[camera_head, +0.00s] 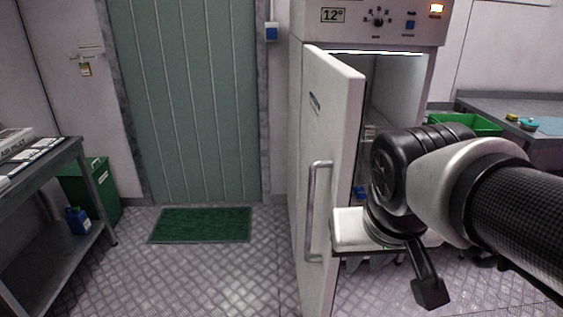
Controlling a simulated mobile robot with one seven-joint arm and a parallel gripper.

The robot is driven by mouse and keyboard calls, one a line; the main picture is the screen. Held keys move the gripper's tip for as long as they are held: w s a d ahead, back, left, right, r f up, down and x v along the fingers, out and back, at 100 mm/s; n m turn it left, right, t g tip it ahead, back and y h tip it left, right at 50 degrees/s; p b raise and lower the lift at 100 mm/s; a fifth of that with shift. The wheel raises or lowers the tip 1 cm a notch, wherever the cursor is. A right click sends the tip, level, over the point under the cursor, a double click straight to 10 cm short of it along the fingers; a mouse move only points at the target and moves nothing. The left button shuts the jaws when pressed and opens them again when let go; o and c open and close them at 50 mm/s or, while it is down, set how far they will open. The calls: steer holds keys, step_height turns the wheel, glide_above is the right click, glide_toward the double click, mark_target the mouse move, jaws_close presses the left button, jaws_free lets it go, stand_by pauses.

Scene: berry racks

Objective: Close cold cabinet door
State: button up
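The cold cabinet (362,22) stands right of centre, with a 12° display, a dial and a lit orange light on its top panel. Its white door (345,120) is open and swung out toward me, hinged on the left. A long grey handle (312,215) is on the door's left-facing side. The lit interior (405,85) shows in part; my arm hides its lower right. My gripper (430,293) hangs in front of the opening, to the right of the door and apart from the handle. Only one dark finger-like part shows, so its opening cannot be told.
A metal table (62,155) stands at the left, beside a green bin (108,190). A green mat (203,224) lies before a closed green door (185,100). A counter (480,105) with a green crate (465,123) is at the right.

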steer(key=w+f+h, duration=0.1)
steer(key=w, duration=0.1)
steer(key=w+f+g+h, duration=0.1)
steer(key=w+f, duration=0.1)
steer(key=w, duration=0.1)
steer(key=w+f+m+p, duration=0.1)
steer(key=w, duration=0.2)
steer(key=shift+w+d+f+g+h, duration=0.2)
steer(key=shift+f+g+h, duration=0.05)
steer(key=shift+g+h, duration=0.15)
jaws_close()
steer(key=w+a+f+t+h+p, duration=0.1)
steer(key=w+a+f, duration=0.3)
steer(key=f, duration=0.3)
steer(key=w+a+f, duration=0.4)
steer(key=f, duration=0.4)
steer(key=w+a+f+t+h+p, duration=0.1)
steer(key=w+a+f, duration=0.3)
steer(key=f, duration=0.3)
steer(key=b, duration=0.1)
glide_above(319, 278)
steer(key=s+a, duration=0.3)
steer(key=shift+n, duration=0.3)
steer(key=shift+w+d+f, duration=0.1)
steer(key=shift+f, duration=1.85)
steer(key=shift+w+d+f, duration=0.1)
steer(key=shift+f, duration=1.85)
